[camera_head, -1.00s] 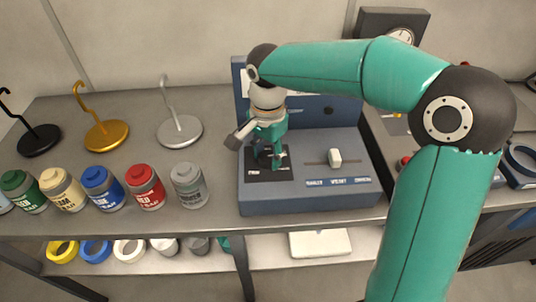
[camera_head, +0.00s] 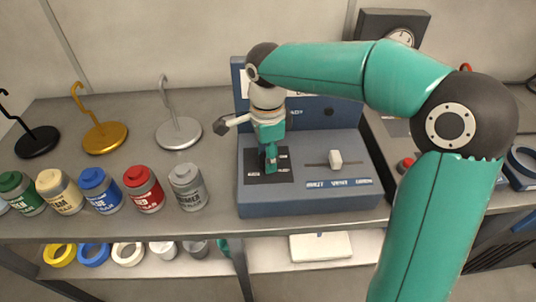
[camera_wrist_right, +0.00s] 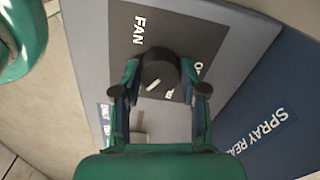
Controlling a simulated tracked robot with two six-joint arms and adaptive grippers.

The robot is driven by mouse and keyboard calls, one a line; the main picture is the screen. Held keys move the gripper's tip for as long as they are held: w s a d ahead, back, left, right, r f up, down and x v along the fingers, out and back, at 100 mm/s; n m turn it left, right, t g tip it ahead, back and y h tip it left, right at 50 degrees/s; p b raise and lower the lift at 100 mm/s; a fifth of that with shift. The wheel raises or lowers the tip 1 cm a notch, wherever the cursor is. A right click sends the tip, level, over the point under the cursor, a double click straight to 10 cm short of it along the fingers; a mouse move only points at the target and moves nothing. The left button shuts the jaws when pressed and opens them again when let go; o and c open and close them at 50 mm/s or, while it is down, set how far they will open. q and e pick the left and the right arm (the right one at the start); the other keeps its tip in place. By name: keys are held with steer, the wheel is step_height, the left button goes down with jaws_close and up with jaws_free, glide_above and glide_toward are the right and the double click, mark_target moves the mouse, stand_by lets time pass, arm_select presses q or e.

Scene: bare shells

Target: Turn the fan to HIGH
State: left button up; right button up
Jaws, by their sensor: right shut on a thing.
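The fan knob (camera_wrist_right: 158,68) is a dark round dial on a black plate (camera_wrist_right: 203,43) marked FAN. A short white pointer line shows on its lower left edge in the right wrist view. My right gripper (camera_head: 270,168) points down at this plate on the blue-grey control box (camera_head: 310,203). In the right wrist view its fingers (camera_wrist_right: 160,84) stand on either side of the knob, shut on it. The fingers partly hide the setting labels, so I cannot read which setting the pointer marks. My left gripper is not in view.
A white slider (camera_head: 335,158) sits on the same box, right of the knob. Several labelled jars, including a grey one (camera_head: 187,188), stand left of the box. Hooked stands (camera_head: 178,132) are behind them. A red button (camera_head: 405,163) lies to the right.

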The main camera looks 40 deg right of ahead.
steer(key=shift+w+r, duration=0.1)
steer(key=o, duration=1.1)
steer(key=shift+o, duration=0.2)
step_height(320, 180, up, 12)
stand_by(0.3)
